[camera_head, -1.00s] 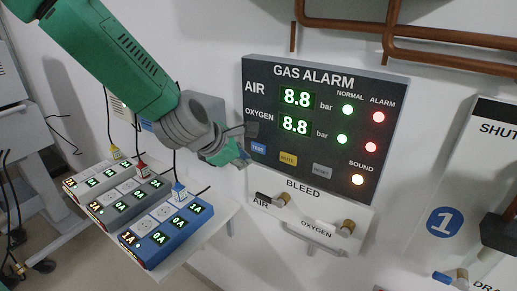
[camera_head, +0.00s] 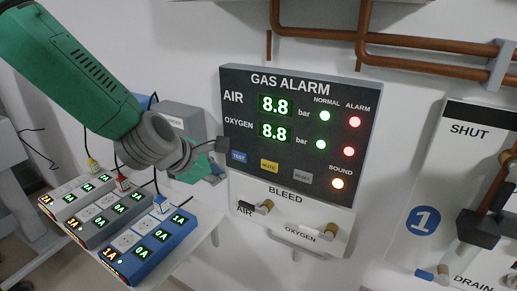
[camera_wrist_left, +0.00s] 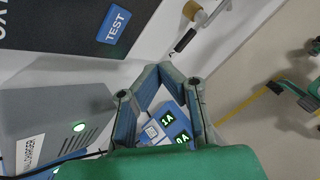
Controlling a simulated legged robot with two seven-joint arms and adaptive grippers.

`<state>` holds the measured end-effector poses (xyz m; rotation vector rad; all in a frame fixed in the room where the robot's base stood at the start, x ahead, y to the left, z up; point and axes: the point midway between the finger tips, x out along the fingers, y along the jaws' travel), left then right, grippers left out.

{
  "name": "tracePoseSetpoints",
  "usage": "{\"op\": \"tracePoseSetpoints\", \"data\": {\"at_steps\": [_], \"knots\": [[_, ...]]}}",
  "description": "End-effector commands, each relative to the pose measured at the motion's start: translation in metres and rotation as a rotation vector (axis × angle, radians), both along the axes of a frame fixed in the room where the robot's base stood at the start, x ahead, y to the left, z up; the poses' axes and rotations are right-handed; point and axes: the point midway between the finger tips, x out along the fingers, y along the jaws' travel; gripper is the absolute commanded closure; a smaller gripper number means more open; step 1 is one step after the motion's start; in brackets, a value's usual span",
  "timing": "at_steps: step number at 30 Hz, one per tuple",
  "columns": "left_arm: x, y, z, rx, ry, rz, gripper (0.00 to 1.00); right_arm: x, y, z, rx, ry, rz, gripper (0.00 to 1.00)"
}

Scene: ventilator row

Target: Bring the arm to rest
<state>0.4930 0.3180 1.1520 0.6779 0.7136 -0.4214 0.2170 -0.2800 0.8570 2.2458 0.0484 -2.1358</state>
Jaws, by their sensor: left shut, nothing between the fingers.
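My left arm comes in from the upper left in the head view. Its gripper (camera_head: 213,172) is partly hidden behind the wrist and sits left of and a little below the blue TEST button (camera_head: 239,157) on the gas alarm panel (camera_head: 290,186). In the wrist view the left gripper (camera_wrist_left: 166,70) has its fingers bowed in a diamond with the tips together and nothing between them. The TEST button (camera_wrist_left: 113,25) shows apart from the tips at the upper left there. My right gripper does not show.
Power strips, including a blue one (camera_head: 150,250), lie on a shelf below the gripper with plugs and cables. A grey charger box (camera_head: 185,118) is behind the wrist. Bleed valves (camera_head: 265,207) jut out under the panel. Copper pipes (camera_head: 430,45) run above.

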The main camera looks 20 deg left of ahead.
Motion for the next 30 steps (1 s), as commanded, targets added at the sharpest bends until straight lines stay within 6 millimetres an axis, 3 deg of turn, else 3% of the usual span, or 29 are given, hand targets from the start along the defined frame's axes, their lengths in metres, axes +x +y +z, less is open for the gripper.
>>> {"op": "tracePoseSetpoints", "data": {"at_steps": [5,8,11,14,15,21,24,27,30], "knots": [[0.000,0.000,-0.002,0.005,0.002,-0.004,1.00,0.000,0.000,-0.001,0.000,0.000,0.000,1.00],[-0.006,-0.001,-0.024,0.064,0.022,-0.053,1.00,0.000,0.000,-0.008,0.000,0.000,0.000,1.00],[-0.020,-0.002,-0.075,0.208,0.071,-0.187,1.00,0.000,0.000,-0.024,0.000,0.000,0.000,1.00],[-0.045,-0.005,-0.145,0.412,0.139,-0.418,1.00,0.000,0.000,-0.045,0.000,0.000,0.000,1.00],[-0.058,-0.006,-0.174,0.495,0.168,-0.530,1.00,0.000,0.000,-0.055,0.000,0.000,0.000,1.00],[-0.138,-0.015,-0.307,0.827,0.272,-1.164,1.00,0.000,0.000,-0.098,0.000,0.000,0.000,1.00],[-0.184,-0.022,-0.362,0.930,0.284,-1.503,1.00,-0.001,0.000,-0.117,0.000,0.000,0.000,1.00],[-0.225,-0.027,-0.402,0.986,0.264,-1.801,1.00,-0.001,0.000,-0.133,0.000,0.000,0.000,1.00],[-0.256,-0.031,-0.427,1.008,0.227,-2.021,1.00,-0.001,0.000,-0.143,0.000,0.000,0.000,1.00]]}}
